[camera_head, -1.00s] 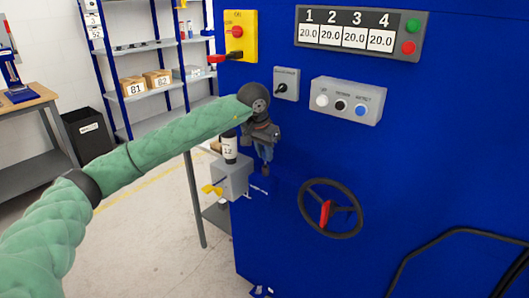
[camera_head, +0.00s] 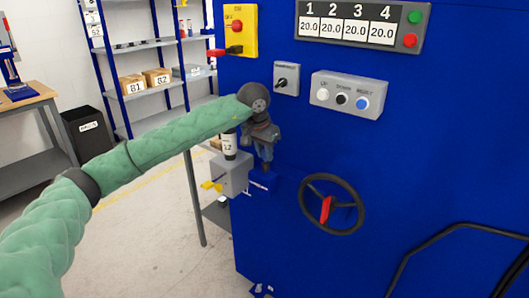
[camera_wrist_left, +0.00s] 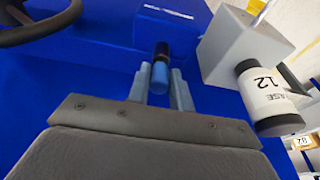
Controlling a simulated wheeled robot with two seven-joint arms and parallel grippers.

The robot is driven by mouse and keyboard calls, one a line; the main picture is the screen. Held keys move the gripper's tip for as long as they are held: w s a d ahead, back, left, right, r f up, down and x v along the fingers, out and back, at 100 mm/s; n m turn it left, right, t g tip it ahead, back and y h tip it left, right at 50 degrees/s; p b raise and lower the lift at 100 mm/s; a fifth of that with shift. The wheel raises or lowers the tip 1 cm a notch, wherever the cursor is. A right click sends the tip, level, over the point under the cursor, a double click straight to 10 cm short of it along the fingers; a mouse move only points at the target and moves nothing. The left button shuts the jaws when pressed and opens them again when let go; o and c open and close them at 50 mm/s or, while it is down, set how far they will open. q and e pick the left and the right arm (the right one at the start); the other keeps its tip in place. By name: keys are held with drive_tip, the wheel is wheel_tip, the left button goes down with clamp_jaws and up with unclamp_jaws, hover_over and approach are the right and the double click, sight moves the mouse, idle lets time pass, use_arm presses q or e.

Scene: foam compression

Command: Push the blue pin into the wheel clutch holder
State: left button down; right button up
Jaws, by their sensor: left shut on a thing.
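My left gripper (camera_head: 264,168) is at the side of the blue machine, low beside the grey box. In the left wrist view its two fingers (camera_wrist_left: 160,92) are shut on the blue pin (camera_wrist_left: 160,76), which has a dark band near its far end. The pin points at a blue block with a small white label, the wheel clutch holder (camera_wrist_left: 150,32). It also shows below the fingers in the head view (camera_head: 263,181). I cannot tell how far the pin's far end is in the holder. My right gripper is not in view.
A grey box (camera_head: 230,176) with a labelled bottle (camera_head: 230,147) and a yellow lever stands just left of the gripper. A black handwheel (camera_head: 331,204) with a red handle is to the right. The switch panel (camera_head: 348,95) is above it.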

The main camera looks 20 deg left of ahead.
use_arm(q)
drive_tip(key=shift+f+b, duration=0.35)
drive_tip(key=shift+f, duration=0.1)
drive_tip(key=c, duration=1.2)
unclamp_jaws()
drive_tip(key=shift+o, duration=0.2)
drive_tip(key=shift+r, duration=0.2)
drive_tip(key=shift+r+p, duration=0.4)
drive_tip(key=shift+r, duration=2.35)
